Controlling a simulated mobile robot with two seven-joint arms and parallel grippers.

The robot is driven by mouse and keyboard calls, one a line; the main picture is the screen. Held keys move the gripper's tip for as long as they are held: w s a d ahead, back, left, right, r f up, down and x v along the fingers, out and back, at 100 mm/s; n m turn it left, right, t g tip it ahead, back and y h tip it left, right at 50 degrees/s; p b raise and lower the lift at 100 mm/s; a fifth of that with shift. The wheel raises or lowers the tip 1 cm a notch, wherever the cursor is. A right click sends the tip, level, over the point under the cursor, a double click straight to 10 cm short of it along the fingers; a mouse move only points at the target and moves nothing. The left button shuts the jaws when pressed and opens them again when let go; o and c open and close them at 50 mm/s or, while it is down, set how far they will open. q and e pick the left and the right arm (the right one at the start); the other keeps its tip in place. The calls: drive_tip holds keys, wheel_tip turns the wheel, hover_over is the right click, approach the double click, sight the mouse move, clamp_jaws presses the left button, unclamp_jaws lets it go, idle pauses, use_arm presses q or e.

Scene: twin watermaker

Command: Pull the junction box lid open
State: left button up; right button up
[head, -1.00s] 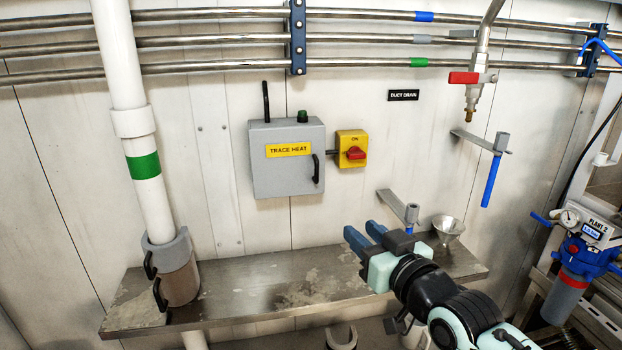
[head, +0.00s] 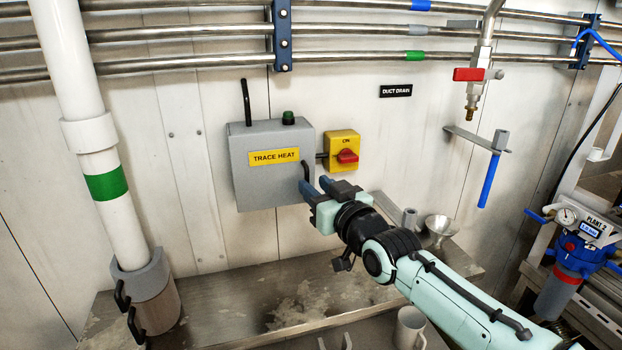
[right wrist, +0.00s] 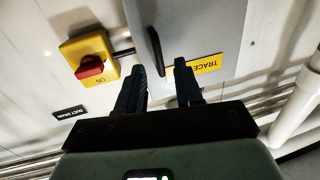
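The grey junction box (head: 270,193) with a yellow TRACE HEAT label hangs on the wall, its lid closed. Its black lid handle (head: 306,171) is at the lid's right edge. My right gripper (head: 315,184) is at the lower end of this handle, its dark blue fingers partly covering it. In the right wrist view the gripper (right wrist: 160,66) is open, and the handle (right wrist: 154,45) shows between and just beyond the fingertips. I cannot tell whether a finger touches it. My left gripper is not in view.
A yellow switch with a red knob (head: 347,156) sits on the wall close right of the box. Below are a metal shelf (head: 225,295), a funnel (head: 441,226) and a bracket tube (head: 410,217). A white pipe (head: 75,80) stands at left.

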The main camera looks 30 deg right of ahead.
sight(308, 179)
drive_tip(key=shift+w+d+p, duration=0.15)
drive_tip(key=shift+w+p, duration=0.3)
drive_tip(key=shift+w, duration=1.1)
drive_tip(key=shift+c, duration=0.4)
clamp_jaws()
